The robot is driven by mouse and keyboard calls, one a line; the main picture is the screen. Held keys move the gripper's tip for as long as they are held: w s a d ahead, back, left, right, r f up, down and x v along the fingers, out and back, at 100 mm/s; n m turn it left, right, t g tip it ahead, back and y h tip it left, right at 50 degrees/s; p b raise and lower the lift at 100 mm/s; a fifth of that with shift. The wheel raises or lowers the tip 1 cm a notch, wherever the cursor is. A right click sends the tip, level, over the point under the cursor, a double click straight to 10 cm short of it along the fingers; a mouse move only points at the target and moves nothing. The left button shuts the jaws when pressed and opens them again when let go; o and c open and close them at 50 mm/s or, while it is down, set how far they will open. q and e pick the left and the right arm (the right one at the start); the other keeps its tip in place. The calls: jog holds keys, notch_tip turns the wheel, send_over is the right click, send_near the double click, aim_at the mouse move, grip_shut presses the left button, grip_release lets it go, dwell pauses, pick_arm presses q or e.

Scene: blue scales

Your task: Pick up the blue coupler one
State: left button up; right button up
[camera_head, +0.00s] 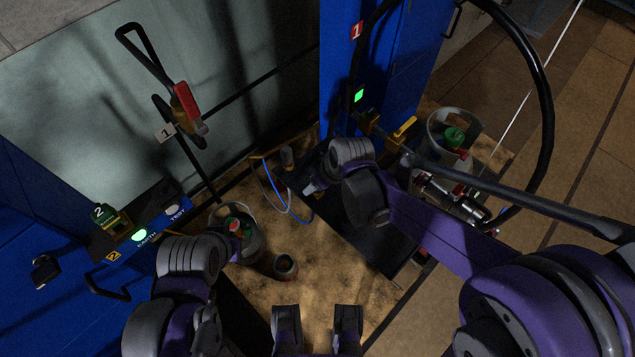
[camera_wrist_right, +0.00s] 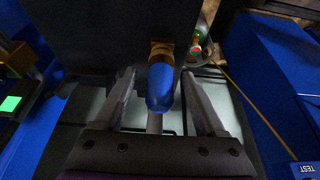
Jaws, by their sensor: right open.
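The blue coupler (camera_wrist_right: 160,88) shows in the right wrist view, with a brass-coloured collar at its far end. My right gripper (camera_wrist_right: 158,74) is open, with one finger on each side of the coupler. A gap shows between each finger and the coupler, so I see no grip on it. In the head view my right gripper (camera_head: 311,188) is mostly hidden by its own wrist, and I cannot make out the coupler there. My left arm comes in at the lower left of the head view.
A bucket (camera_head: 219,212) with cans stands near my left arm, and an open tin (camera_head: 286,267) is beside it. Another bucket (camera_head: 434,122) stands at the right. A blue hose (camera_head: 270,184) lies near my right gripper. Blue cabinets (camera_head: 340,60) and a black hose loop (camera_head: 546,85) border the area.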

jog(key=shift+w+f, duration=0.1)
jog(key=shift+f, duration=0.2)
grip_shut()
notch_tip(320, 180, up, 10)
jog(key=shift+r+p, duration=0.1)
jog(key=shift+p, duration=0.65)
notch_tip(320, 180, up, 5)
jog(key=p, duration=0.3)
jog(key=shift+p, duration=0.35)
